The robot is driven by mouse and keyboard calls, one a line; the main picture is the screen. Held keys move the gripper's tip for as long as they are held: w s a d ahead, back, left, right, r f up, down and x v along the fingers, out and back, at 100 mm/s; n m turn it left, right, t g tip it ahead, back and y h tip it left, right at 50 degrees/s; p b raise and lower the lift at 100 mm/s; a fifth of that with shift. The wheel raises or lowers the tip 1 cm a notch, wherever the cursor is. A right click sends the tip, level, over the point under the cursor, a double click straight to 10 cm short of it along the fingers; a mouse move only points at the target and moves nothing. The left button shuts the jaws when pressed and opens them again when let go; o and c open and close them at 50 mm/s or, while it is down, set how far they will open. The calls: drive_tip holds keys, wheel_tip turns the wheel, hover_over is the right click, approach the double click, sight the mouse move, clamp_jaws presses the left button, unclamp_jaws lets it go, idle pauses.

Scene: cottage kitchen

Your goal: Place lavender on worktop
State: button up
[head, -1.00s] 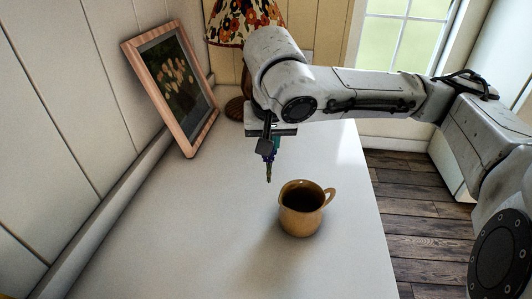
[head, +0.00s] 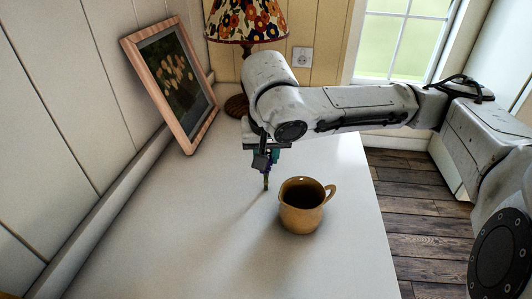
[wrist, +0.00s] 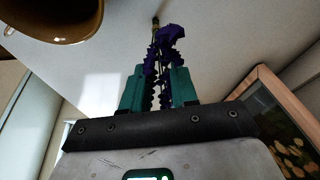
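The lavender (wrist: 172,38) is a purple sprig with a thin stem, seen in the wrist view between the teal fingers of my gripper (wrist: 160,80). My gripper is shut on it. In the head view my gripper (head: 265,160) points down over the white worktop (head: 190,235), left of and behind the mug. The lavender's stem (head: 266,183) hangs downward from the fingers, its lower end close to the worktop. I cannot tell whether it touches. The flower head is mostly hidden by the fingers in the head view.
A tan mug (head: 302,212) stands on the worktop close to the lavender; it also shows in the wrist view (wrist: 60,18). A framed picture (head: 185,85) leans at the back left. A lamp (head: 245,25) stands behind my arm. The front left of the worktop is clear.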

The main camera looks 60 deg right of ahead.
drive_tip(key=shift+o, duration=0.7)
drive_tip(key=shift+r, duration=0.1)
drive_tip(key=p+v, duration=0.2)
drive_tip(key=v, duration=1)
drive_tip(key=shift+r, duration=0.15)
